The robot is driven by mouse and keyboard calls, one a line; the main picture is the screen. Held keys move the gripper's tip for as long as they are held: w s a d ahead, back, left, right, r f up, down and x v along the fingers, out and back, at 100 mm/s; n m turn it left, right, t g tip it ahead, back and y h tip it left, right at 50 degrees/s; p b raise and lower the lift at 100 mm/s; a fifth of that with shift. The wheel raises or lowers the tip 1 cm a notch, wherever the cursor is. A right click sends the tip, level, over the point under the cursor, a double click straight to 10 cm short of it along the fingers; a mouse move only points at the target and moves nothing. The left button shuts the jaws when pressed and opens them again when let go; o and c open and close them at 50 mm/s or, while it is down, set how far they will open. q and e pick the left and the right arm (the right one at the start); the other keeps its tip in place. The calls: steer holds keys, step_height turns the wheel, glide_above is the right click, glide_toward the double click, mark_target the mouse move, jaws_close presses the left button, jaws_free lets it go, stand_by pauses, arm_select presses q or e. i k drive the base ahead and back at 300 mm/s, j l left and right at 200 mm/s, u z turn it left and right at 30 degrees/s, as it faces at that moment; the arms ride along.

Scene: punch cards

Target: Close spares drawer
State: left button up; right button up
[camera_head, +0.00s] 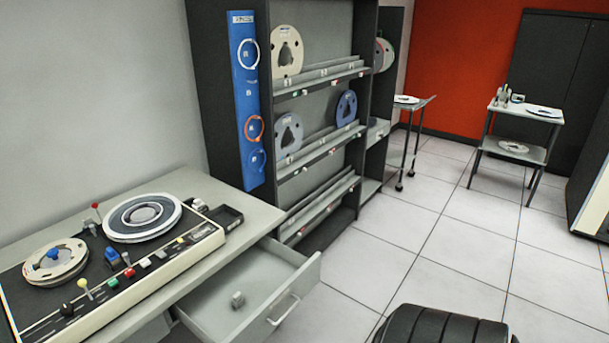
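The spares drawer (308,272) is pulled open from under the grey desk top (262,215) at the lower left. It is light grey, with a pale bar handle (284,309) on its front. A small grey part (238,299) lies on the drawer floor. The near end of the drawer is cut off by the bottom edge of the view. Neither of my grippers is in view.
A tape machine (190,240) with two reels and coloured knobs stands on the desk. A dark shelf rack (228,110) with reels stands behind the drawer. Trolleys (505,152) stand at the back right.

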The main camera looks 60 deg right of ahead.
mark_target(272, 278)
steer(key=z, duration=1.55)
